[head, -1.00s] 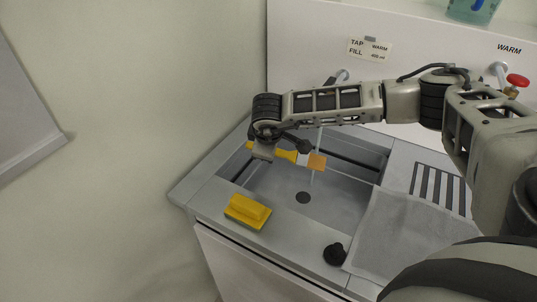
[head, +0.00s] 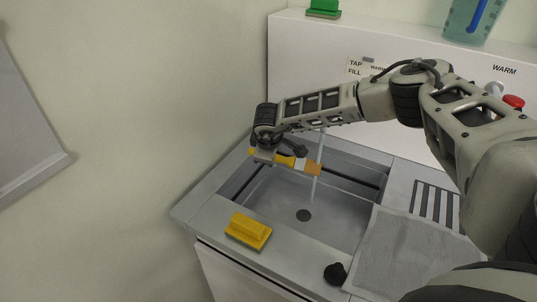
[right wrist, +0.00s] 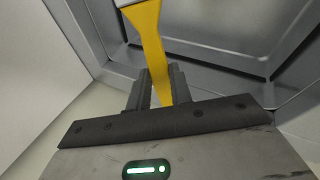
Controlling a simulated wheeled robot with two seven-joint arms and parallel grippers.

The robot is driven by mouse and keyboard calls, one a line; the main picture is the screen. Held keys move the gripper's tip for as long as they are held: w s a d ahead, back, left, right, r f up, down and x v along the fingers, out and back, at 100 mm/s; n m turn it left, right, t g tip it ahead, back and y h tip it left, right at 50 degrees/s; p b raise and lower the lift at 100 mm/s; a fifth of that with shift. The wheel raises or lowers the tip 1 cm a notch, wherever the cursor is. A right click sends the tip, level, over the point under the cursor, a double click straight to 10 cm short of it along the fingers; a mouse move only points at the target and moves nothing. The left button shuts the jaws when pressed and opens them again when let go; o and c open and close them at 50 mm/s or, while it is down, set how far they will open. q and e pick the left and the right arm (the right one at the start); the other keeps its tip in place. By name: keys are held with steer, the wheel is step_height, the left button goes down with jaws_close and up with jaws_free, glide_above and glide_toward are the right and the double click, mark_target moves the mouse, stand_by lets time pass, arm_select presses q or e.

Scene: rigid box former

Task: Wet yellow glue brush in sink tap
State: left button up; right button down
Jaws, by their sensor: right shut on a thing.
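My right gripper (head: 280,157) reaches over the sink (head: 284,193) from the right. It is shut on the yellow glue brush (head: 287,161), which also shows in the right wrist view (right wrist: 148,38) with its handle between the fingers (right wrist: 158,88). The brush lies roughly level, its tan bristle end (head: 312,169) pointing right. A thin pale water stream (head: 315,186) falls into the basin at the bristle end; I cannot tell exactly how much of the bristles it meets. The tap spout is hidden behind my arm. My left gripper is not in view.
A yellow block-shaped scrubber (head: 248,230) sits on the sink's front rim. A black knob-like object (head: 335,273) and a grey cloth (head: 395,255) lie to the right. A red tap knob (head: 513,101) is at the back wall. A bluish jug (head: 474,18) stands on the ledge.

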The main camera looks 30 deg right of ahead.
steer(key=shift+s+d, duration=0.1)
steer(key=shift+d, duration=0.05)
stand_by(0.3)
steer(key=shift+s+d, duration=0.25)
steer(key=shift+d, duration=0.1)
steer(key=shift+w+a, duration=0.3)
steer(key=shift+a, duration=0.2)
steer(key=shift+d, duration=0.15)
steer(key=shift+s+d, duration=0.3)
steer(key=shift+d, duration=0.1)
stand_by(0.3)
steer(key=s+a, duration=0.4)
steer(key=s, duration=0.2)
steer(key=shift+s+a, duration=0.2)
steer(key=shift+s, duration=0.2)
